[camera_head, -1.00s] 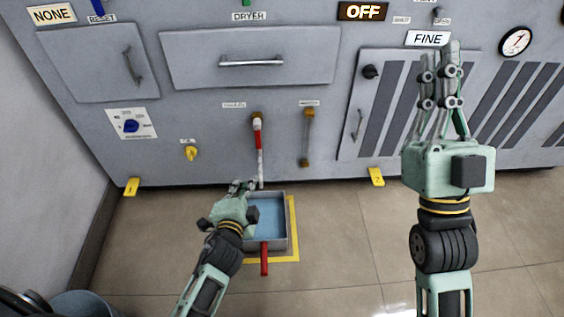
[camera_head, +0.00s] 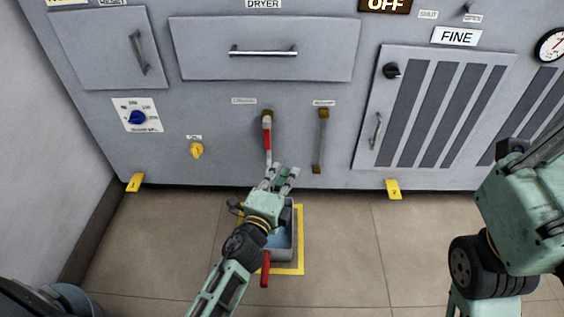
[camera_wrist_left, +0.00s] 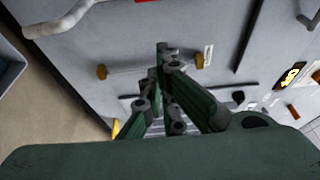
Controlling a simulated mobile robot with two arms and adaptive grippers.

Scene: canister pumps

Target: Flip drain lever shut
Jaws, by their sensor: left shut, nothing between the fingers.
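The drain lever is a red handle (camera_head: 267,140) hanging down from a brown-topped valve on the grey machine front, along a pale drain pipe (camera_head: 268,158). In the left wrist view the pale curved pipe (camera_wrist_left: 62,22) is at top left, and a bit of red (camera_wrist_left: 146,1) shows at the top edge. My left gripper (camera_head: 281,172) is shut and empty, below and slightly right of the lever, near the pipe's lower end in the picture. Its closed fingers (camera_wrist_left: 164,58) also show in the left wrist view. My right gripper (camera_head: 542,150) is cut off by the right edge.
A grey tray of blue liquid (camera_head: 290,236) with a red handle sits on a yellow-marked floor square, partly behind my left arm. A sight glass with brown ends (camera_head: 320,140) is just right of the lever. A yellow knob (camera_head: 197,150) is to the left.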

